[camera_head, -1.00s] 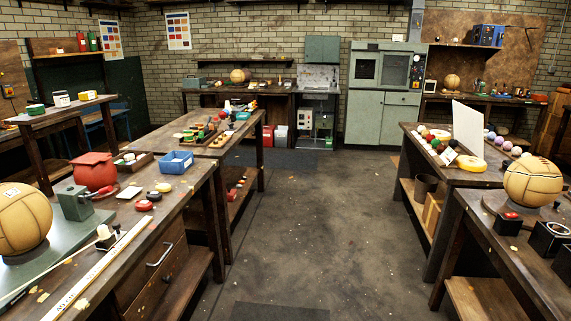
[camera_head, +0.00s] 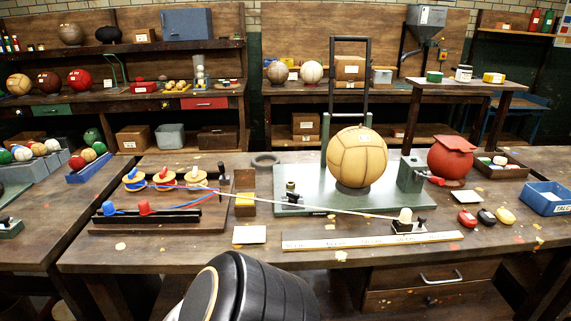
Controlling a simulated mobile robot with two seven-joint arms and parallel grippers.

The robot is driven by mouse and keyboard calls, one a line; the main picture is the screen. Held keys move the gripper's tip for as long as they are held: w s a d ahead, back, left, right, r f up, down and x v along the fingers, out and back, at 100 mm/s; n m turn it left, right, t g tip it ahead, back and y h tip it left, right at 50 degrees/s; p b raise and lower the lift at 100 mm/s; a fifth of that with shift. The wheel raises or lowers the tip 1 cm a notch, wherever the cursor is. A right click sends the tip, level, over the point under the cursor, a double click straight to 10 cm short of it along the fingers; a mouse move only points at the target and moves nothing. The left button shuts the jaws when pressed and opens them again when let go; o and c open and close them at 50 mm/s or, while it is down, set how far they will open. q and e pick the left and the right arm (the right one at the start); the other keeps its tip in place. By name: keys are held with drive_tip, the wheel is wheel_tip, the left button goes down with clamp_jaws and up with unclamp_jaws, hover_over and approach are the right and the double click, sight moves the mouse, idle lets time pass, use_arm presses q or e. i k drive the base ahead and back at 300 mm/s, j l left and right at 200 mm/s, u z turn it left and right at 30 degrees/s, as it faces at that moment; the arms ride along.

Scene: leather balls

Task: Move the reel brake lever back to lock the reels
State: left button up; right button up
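A wooden reel board (camera_head: 160,228) lies on the near bench, left of centre. It bears several small reels: a yellow reel with a blue top (camera_head: 134,180), one with a red top (camera_head: 163,178) and a whitish one (camera_head: 196,178). A thin upright dark lever with a knob (camera_head: 221,170) stands at the board's right end; it may be the brake lever, but its setting cannot be told. Neither gripper is in view; a rounded black part of my arm shows at the bottom.
A green plate (camera_head: 310,197) with a tan ball (camera_head: 357,158) under a dark frame stands right of the board. A long ruler (camera_head: 370,241) lies along the front edge. A pale cord crosses the bench to a small clamp. A blue box (camera_head: 545,198) stands at far right.

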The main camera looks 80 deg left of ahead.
sight(222, 170)
drive_tip(key=u, duration=1.55)
